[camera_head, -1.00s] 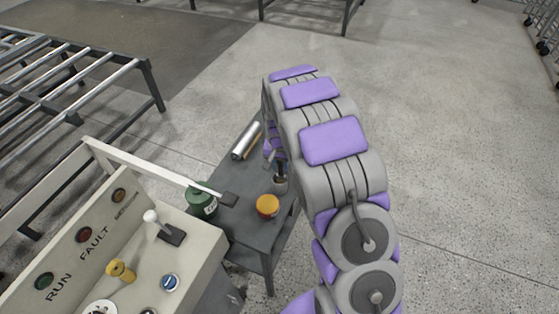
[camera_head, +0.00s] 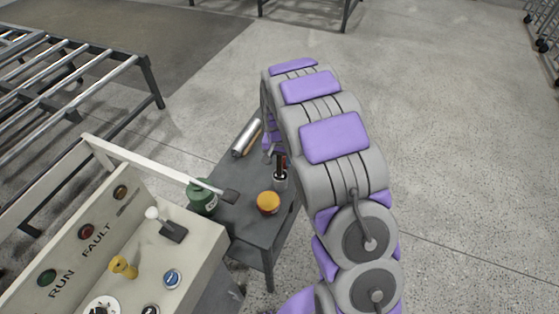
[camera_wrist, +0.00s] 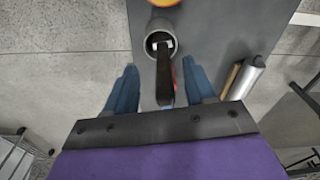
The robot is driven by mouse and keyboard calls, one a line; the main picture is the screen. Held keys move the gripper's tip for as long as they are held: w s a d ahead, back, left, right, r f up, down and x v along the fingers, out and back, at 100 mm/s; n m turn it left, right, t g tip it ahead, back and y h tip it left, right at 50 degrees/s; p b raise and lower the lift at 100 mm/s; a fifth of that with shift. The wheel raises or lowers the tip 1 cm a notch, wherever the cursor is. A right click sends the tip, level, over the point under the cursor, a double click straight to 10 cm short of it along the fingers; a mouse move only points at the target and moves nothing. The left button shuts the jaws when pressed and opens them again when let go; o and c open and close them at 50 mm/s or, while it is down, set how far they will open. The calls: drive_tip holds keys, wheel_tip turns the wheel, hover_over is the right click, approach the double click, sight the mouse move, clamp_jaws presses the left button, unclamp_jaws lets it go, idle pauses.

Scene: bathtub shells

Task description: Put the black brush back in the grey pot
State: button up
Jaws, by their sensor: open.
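The grey pot (camera_head: 280,183) stands on the small dark table, and its round mouth shows in the wrist view (camera_wrist: 153,52). The black brush (camera_head: 280,162) rises out of the pot; in the wrist view its dark length (camera_wrist: 164,82) runs from the pot's mouth back toward my gripper. My gripper (camera_wrist: 159,62) is open, with one blue finger on each side of the brush and a gap to both. In the head view my gripper (camera_head: 269,145) shows only partly beside the brush. The brush's lower end is hidden in the pot. A bit of red shows beside it.
The dark table (camera_head: 250,217) also holds an orange-lidded jar (camera_head: 268,203), a green can (camera_head: 201,197) and a silver cylinder (camera_head: 245,139). A control panel (camera_head: 130,245) stands in front at left, with a roller conveyor (camera_head: 70,90) behind it.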

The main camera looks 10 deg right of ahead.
wheel_tip(320, 180, up, 16)
drive_tip(key=s+p, duration=0.1)
drive_tip(key=p, duration=0.1)
drive_tip(key=shift+a+p, duration=0.15)
drive_tip(key=shift+p, duration=0.2)
drive_tip(key=s+r+n+g, duration=0.1)
drive_tip(key=s+r+n, duration=0.1)
drive_tip(key=s, duration=1.8)
drive_tip(key=s+r+n+g, duration=0.1)
drive_tip(key=s+r+n, duration=0.2)
drive_tip(key=s, duration=1.7)
wheel_tip(320, 180, up, 3)
drive_tip(key=shift+d+f+g, duration=0.2)
drive_tip(key=shift+d+g, duration=0.1)
drive_tip(key=shift+d, duration=0.15)
drive_tip(key=shift+w, duration=0.1)
drive_tip(key=shift+c, duration=0.2)
drive_tip(key=shift+c, duration=0.8)
drive_tip(key=shift+a, duration=0.2)
